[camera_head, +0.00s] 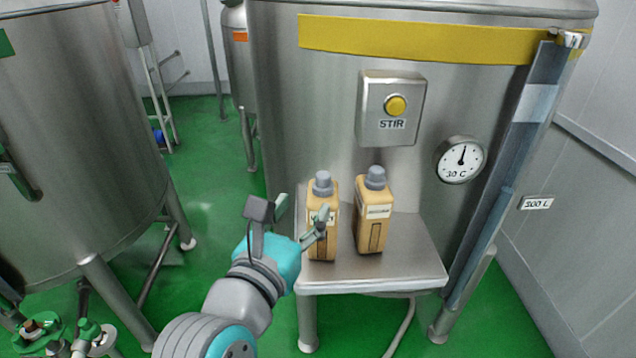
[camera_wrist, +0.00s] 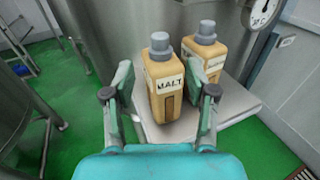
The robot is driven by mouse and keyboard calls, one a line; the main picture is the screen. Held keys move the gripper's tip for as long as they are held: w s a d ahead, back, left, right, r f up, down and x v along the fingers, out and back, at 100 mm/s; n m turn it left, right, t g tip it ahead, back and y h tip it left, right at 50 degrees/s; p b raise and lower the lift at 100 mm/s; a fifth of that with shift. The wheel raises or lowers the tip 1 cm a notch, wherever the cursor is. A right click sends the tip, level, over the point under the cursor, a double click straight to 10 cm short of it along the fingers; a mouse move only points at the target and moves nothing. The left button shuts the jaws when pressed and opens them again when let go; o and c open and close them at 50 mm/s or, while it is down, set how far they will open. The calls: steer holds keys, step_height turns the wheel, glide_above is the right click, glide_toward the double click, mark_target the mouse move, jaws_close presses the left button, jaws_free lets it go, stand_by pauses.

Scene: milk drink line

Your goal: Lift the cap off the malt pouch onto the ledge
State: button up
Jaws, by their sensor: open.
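The malt pouch (camera_head: 322,240) is a tan pack standing upright on the left of a steel ledge (camera_head: 400,268). Its grey cap (camera_head: 322,184) is on its top. My gripper (camera_head: 300,222) is open at the pouch's near left side, below cap height. In the wrist view my gripper (camera_wrist: 164,88) has its fingers spread to either side of the pouch, holding nothing; whether they touch it I cannot tell. In the head view a finger partly hides the label.
A second tan pouch (camera_head: 374,215) with a grey cap stands close on the right. The ledge's right part is bare. Behind is a steel tank (camera_head: 300,130) with a STIR button box (camera_head: 390,108) and a dial (camera_head: 460,160). Another tank (camera_head: 75,150) stands left.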

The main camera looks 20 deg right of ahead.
mark_target(320, 180)
steer(key=x, duration=1)
steer(key=shift+w+d, duration=0.2)
steer(key=shift+d, duration=0.05)
steer(key=c, duration=0.9)
